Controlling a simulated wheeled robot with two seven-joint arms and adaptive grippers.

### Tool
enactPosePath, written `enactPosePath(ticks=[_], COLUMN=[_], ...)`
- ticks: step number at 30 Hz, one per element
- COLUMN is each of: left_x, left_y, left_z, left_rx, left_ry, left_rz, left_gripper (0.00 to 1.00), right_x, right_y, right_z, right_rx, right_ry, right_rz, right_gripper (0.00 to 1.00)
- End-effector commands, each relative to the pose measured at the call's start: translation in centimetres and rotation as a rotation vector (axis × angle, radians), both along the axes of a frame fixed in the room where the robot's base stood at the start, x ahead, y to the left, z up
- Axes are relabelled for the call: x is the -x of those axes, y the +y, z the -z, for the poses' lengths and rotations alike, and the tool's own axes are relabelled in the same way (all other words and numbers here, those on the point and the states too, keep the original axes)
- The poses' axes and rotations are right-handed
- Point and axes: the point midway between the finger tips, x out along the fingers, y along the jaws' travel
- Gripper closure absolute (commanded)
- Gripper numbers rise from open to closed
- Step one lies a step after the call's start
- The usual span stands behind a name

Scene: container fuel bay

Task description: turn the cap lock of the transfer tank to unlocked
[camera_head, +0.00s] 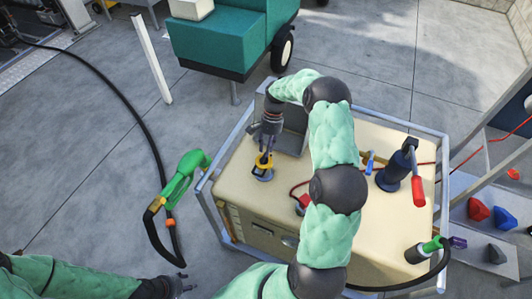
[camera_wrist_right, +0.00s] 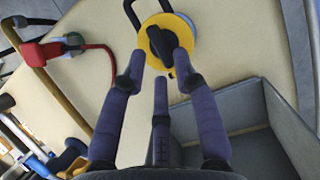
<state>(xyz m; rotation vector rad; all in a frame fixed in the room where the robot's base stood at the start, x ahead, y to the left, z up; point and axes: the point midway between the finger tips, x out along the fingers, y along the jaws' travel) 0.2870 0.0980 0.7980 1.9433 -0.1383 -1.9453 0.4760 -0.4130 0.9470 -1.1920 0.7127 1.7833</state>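The transfer tank (camera_head: 235,185) is a beige box in a grey frame. Its round yellow cap (camera_head: 263,174) lies on the top near the left side. In the right wrist view the yellow cap (camera_wrist_right: 152,36) carries a black knob (camera_wrist_right: 160,48), with a black loop at its far edge. My right gripper (camera_head: 266,155) points down just above the cap. In the wrist view its fingers (camera_wrist_right: 158,72) are spread, with tips at the cap's near edge; contact cannot be told. My left gripper (camera_head: 180,286) is low at the bottom left, away from the tank, and its fingers are too small to read.
A grey open bin (camera_wrist_right: 228,125) sits beside the cap. A red clamp (camera_wrist_right: 42,52) with a red cable is on the tank's other side. A green nozzle (camera_head: 180,180) with a black hose hangs at the tank's left. A pump with a red handle (camera_head: 418,190) stands at the right.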

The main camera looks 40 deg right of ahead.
Motion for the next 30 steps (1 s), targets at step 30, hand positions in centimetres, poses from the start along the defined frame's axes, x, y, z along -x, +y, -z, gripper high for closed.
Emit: enactPosePath(ticks=[30], left_x=[0.0], left_y=[0.0], left_z=[0.0], left_rx=[0.000], left_ry=[0.000], left_rz=[0.000], left_gripper=[0.60], right_x=[-1.7], right_y=[-3.1], right_z=[-8.5], right_rx=[0.001], right_ry=[-0.001], right_rz=[-0.001], right_gripper=[0.70])
